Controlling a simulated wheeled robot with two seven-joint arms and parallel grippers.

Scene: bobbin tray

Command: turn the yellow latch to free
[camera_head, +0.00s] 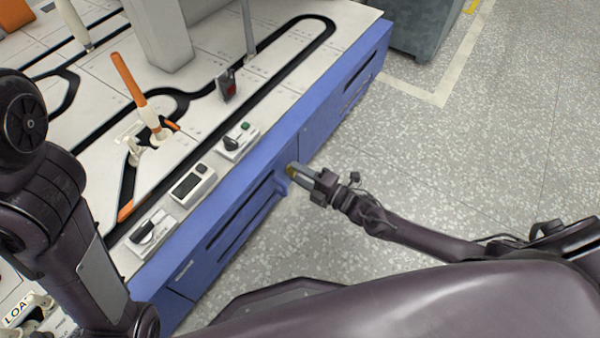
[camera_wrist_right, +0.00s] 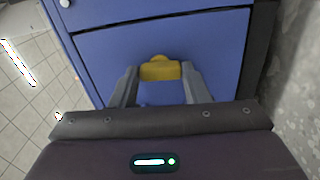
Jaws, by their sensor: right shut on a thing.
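The yellow latch (camera_wrist_right: 160,70) is on the blue front panel, between the two fingers of my right gripper (camera_wrist_right: 159,84) in the right wrist view. The fingers are closed on its sides. Its bar lies roughly level across the picture, with a rounded yellow part above it. In the head view my right gripper (camera_head: 296,172) reaches the blue cabinet front, and a small bit of yellow shows at its fingertips. My left arm stands at the left of the head view, and its gripper is not in view.
The blue cabinet (camera_head: 232,215) carries a white top with black tracks. A grey display box (camera_head: 193,185), a black-knob switch (camera_head: 150,232) and another switch box with a green button (camera_head: 239,140) line its front edge.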

